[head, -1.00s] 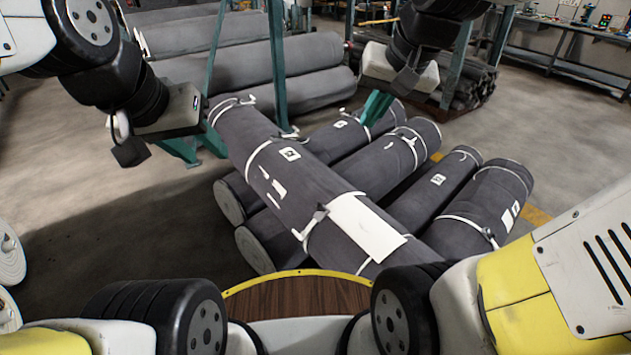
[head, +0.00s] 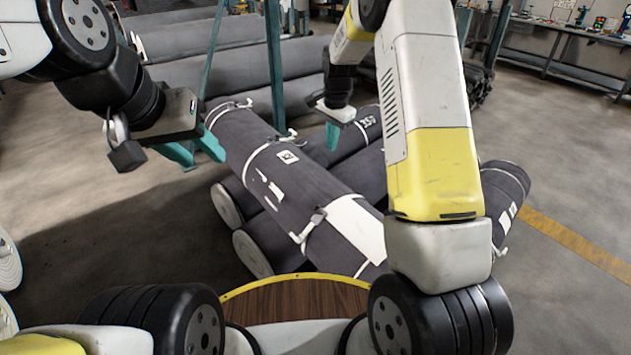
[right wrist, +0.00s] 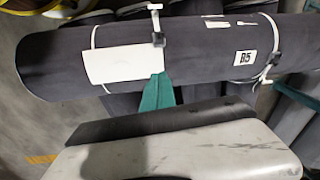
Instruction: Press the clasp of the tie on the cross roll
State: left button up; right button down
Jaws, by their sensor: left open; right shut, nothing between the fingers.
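The cross roll (head: 325,190) is a dark grey roll lying diagonally on top of several other rolls. White ties circle it. My left gripper (head: 197,160) is open and empty, left of the roll's far end.
Other grey rolls (head: 503,187) lie beneath and right of the cross roll. Teal posts (head: 275,60) stand behind, before stacked rolls (head: 180,50). My right forearm hides part of the pile. Open floor (head: 570,190) lies to the right.

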jog(key=w+a+f+m+h, duration=0.1)
jog(key=w+f, duration=0.2)
jog(key=f, duration=0.8)
jog(key=shift+w+a+f+m+g, duration=0.15)
jog(key=shift+w+f+m+g, duration=0.1)
jog(key=shift+f+m+g, duration=0.15)
send_over(320, 211)
notch_tip(320, 211, down, 12)
jog(key=shift+f, duration=0.1)
jog(key=shift+s+a+f, duration=0.1)
jog(key=shift+s+f, duration=0.05)
jog(key=shift+f, duration=0.2)
jog(key=shift+s+a, duration=0.1)
jog(key=shift+a, duration=0.05)
